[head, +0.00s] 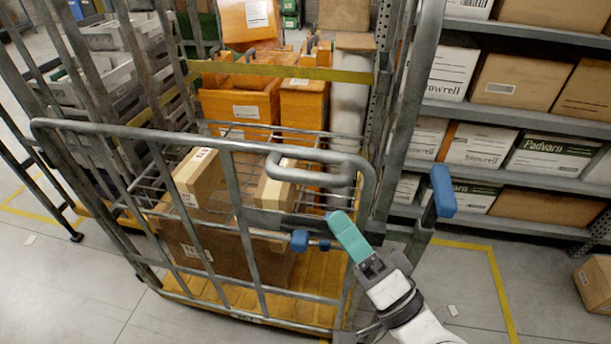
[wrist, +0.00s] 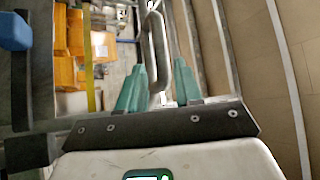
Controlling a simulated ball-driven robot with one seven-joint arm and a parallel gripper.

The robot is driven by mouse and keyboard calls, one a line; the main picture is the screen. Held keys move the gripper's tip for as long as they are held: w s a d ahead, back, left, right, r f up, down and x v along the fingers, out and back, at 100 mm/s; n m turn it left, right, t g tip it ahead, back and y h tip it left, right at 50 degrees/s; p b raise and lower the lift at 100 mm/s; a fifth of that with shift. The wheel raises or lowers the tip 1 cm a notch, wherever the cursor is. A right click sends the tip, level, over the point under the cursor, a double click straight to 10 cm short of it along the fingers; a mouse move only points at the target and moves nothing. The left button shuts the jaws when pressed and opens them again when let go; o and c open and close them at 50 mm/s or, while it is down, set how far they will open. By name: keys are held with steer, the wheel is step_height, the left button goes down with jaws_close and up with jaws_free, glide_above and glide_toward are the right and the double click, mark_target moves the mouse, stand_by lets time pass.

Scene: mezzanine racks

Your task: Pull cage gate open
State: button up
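The cage gate (head: 240,190) is a grey tubular frame with bars across the front of a roll cage in the head view. It stands across the front of the cage. Its looped grey handle (head: 310,176) is near the upper right corner. My gripper (head: 338,220) has teal fingers and is just below and right of the handle. In the wrist view my gripper (wrist: 158,78) has its fingers apart, with the grey handle loop (wrist: 155,45) showing between them and gaps at both sides. Contact is not visible. A blue knob (head: 300,240) sits below the handle.
Cardboard boxes (head: 197,178) lie inside the cage on its orange base (head: 190,285). A blue-tipped lever (head: 442,190) stands right of the gate. Shelves with cartons (head: 530,125) line the right.

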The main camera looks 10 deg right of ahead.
mark_target(310, 179)
steer(key=p+x, duration=0.4)
steer(key=x, duration=0.4)
steer(key=shift+w+a+r, duration=0.15)
steer(key=shift+r, duration=0.15)
steer(key=shift+w+a, duration=0.3)
steer(key=shift+w, duration=0.2)
steer(key=shift+c, duration=0.2)
jaws_close()
